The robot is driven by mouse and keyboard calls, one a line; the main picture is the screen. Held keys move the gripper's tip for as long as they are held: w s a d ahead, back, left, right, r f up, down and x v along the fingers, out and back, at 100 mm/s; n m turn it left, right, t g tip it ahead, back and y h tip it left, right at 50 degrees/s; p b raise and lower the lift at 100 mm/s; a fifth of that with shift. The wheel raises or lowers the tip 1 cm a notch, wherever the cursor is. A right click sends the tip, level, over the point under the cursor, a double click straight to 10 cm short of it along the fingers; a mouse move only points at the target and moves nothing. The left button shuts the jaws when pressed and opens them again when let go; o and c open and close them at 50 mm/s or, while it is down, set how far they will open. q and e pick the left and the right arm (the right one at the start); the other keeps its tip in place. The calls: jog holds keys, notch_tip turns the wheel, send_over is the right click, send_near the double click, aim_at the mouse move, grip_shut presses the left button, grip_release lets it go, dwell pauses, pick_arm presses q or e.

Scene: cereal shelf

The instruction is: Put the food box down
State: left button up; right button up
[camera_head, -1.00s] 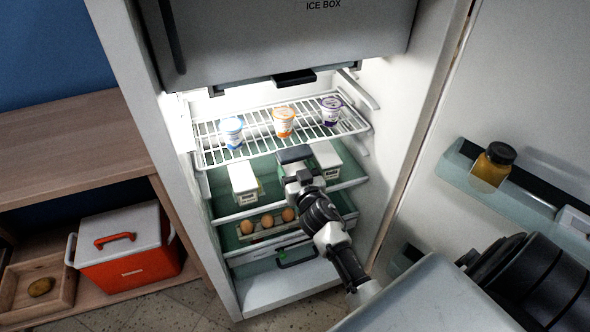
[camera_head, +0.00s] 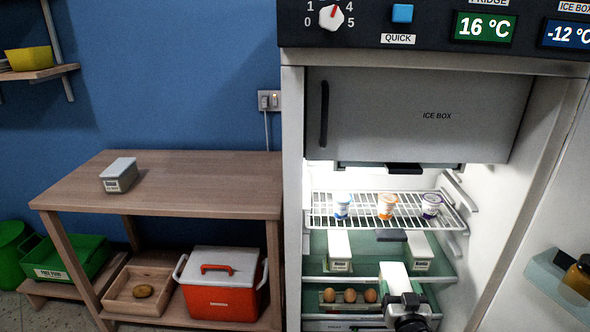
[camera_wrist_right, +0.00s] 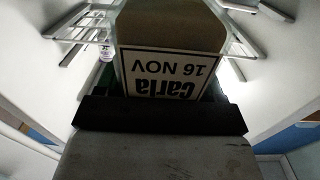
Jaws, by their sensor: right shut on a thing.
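My right gripper (camera_head: 391,236) reaches into the open fridge, at the green shelf between two white-lidded food boxes. It is shut on a food box (camera_wrist_right: 172,28) whose label reads "Carla 16 NOV", upside down in the wrist view. In the head view my gripper and arm mostly hide this box, so I cannot tell whether it touches the shelf. The left food box (camera_head: 340,246) and right food box (camera_head: 418,248) stand on that green shelf (camera_head: 315,242). Another lidded food box (camera_head: 119,175) stands on the wooden table (camera_head: 200,185). My left gripper is not in view.
The wire rack (camera_head: 365,215) above holds several yogurt cups (camera_head: 387,206). Eggs (camera_head: 350,296) sit below the green shelf. The fridge door at right carries a jar (camera_head: 578,275). A red cooler (camera_head: 218,283), a wooden tray and a green crate (camera_head: 68,262) are at left.

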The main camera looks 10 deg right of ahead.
jog(key=s+a+r+n+y, duration=0.1)
jog(key=s+a+r+y, duration=0.1)
jog(key=s+a+r, duration=0.5)
jog(key=s+a+r+n+y, duration=0.15)
jog(key=s+a+r, duration=0.3)
jog(key=a, duration=0.45)
pick_arm(q)
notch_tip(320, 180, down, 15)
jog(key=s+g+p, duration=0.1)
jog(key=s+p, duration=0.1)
jog(key=p, duration=1.1)
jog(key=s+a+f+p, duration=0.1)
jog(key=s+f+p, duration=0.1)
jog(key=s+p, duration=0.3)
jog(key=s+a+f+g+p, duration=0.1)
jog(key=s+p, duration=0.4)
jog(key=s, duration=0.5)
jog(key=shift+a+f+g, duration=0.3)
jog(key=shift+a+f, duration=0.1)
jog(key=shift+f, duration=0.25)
pick_arm(e)
jog(key=s+r, duration=0.3)
jog(key=r, duration=0.7)
jog(key=s+r, duration=0.4)
jog(key=r, duration=0.6)
jog(key=shift+d, duration=0.35)
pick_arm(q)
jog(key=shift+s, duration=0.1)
